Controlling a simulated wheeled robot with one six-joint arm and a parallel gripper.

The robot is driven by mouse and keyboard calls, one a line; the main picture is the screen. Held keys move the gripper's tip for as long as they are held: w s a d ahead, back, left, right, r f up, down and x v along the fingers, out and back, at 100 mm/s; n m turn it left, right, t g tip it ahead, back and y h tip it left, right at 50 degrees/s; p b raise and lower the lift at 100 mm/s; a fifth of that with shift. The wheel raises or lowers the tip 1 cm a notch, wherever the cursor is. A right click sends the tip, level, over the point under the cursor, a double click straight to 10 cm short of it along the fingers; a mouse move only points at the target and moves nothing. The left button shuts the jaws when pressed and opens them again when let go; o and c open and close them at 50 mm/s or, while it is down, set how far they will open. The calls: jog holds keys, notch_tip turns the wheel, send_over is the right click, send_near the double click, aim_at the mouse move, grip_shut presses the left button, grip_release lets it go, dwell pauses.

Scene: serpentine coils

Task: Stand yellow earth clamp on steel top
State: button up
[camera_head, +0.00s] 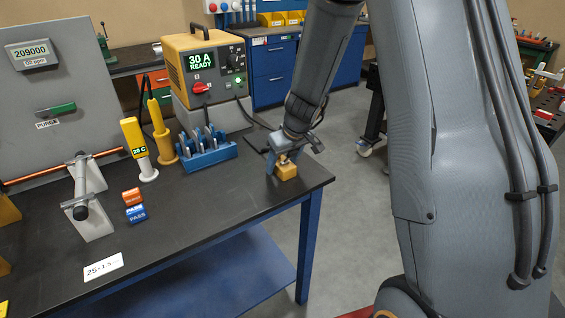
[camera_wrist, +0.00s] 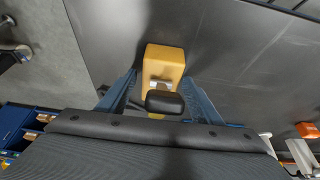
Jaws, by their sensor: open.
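The yellow earth clamp (camera_head: 287,172) is a small block at the right front corner of the dark steel top (camera_head: 222,197). In the wrist view the clamp (camera_wrist: 164,62) shows its yellow body, a metal piece and a dark handle-like part, against the grey steel top (camera_wrist: 235,60). It looks upright and seems to rest on the top, though its underside is hidden. My gripper (camera_head: 284,157) is right above and around it. In the wrist view the blue fingers of my gripper (camera_wrist: 158,92) stand apart on both sides of the clamp, with gaps visible.
A blue rack of tools (camera_head: 208,155), a yellow power unit (camera_head: 205,70) and a yellow-white handheld meter (camera_head: 138,148) stand left of my gripper. Orange and blue blocks (camera_head: 135,206) and a white card (camera_head: 103,267) lie nearer. The bench's right edge is close to the clamp.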

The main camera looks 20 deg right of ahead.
jog(key=shift+r, duration=0.2)
jog(key=b+v, duration=0.1)
jog(key=v, duration=1.1)
